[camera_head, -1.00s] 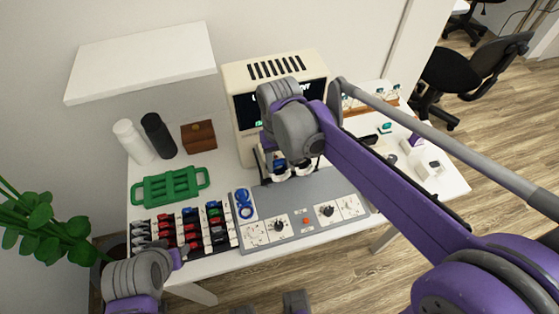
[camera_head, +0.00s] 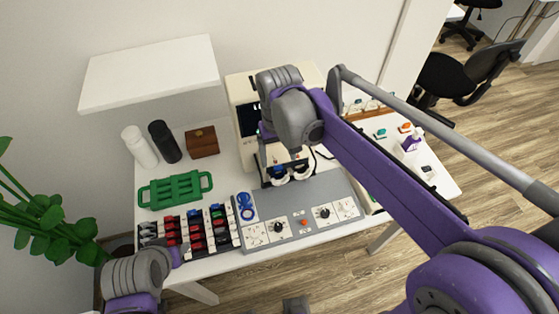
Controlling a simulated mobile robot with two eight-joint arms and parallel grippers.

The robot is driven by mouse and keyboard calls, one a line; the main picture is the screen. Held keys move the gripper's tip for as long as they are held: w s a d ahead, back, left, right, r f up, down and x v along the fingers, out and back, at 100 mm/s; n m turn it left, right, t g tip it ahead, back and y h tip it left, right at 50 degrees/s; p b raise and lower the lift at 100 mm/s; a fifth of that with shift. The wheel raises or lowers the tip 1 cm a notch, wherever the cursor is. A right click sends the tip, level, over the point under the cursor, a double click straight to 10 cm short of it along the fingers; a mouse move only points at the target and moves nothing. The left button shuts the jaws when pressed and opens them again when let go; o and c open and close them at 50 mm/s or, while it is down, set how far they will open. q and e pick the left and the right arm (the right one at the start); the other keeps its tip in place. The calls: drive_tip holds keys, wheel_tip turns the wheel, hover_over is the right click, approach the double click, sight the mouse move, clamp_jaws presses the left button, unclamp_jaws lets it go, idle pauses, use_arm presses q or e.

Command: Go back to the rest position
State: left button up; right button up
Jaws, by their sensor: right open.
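My right gripper (camera_head: 290,176) is open, fingers pointing down, near the back edge of the grey control panel (camera_head: 306,197) and in front of the cream box with a dark screen (camera_head: 246,118). It seems to hold nothing; I cannot tell whether it touches the panel. Its wrist and purple forearm cross the right half of the head view and hide part of the box and table. My left arm's wrist shows at the lower left, by the front of the rack of coloured parts (camera_head: 197,247); its gripper is hidden.
The white table (camera_head: 326,236) also holds a green tray (camera_head: 175,190), white bottle (camera_head: 139,147), black bottle (camera_head: 164,142), wooden box (camera_head: 202,142) and blue rings (camera_head: 245,206). A white shelf (camera_head: 150,72) overhangs the back left. A plant (camera_head: 45,222) stands left, an office chair (camera_head: 466,75) right.

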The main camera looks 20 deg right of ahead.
wheel_tip(320, 180, up, 2)
drive_tip(key=shift+p, duration=0.3)
idle(0.3)
drive_tip(key=s+d+f+t, duration=0.2)
drive_tip(key=s+d+t, duration=0.1)
drive_tip(key=s, duration=0.6)
drive_tip(key=shift+s+d+f, duration=0.15)
drive_tip(key=shift+d+f, duration=0.15)
drive_tip(key=shift+d, duration=0.35)
drive_tip(key=s+f+t, duration=0.1)
drive_tip(key=s, duration=0.1)
drive_tip(key=s+d+f, duration=0.1)
drive_tip(key=s+d+f+t, duration=0.1)
drive_tip(key=s+f, duration=0.1)
drive_tip(key=shift+s+f+t, duration=0.1)
drive_tip(key=shift+s+t, duration=0.2)
drive_tip(key=shift+s, duration=0.05)
